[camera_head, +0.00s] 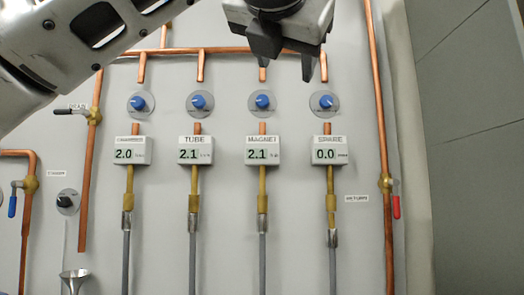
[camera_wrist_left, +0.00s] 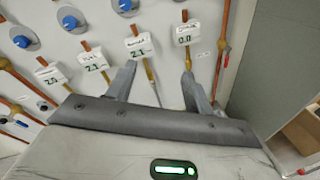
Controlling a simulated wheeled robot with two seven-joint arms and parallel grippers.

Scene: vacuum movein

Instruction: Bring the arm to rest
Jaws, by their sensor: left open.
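My left gripper (camera_head: 287,65) hangs at the top of the head view, its arm coming in from the upper left. Its two fingers are apart with nothing between them, in front of the upper copper pipe. In the left wrist view the open fingers (camera_wrist_left: 158,75) point at the panel, over the area of the MAGNET display (camera_wrist_left: 139,45) and the SPARE display (camera_wrist_left: 188,32). The gripper appears apart from the knobs and displays. My right gripper is in neither view.
A pale panel carries a row of blue knobs (camera_head: 325,102) above displays reading 2.0, 2.1, 2.1 and 0.0. A red-handled valve (camera_head: 387,185) is at right, a blue-handled one (camera_head: 28,185) at left. A dark wall (camera_head: 475,150) stands right of the panel.

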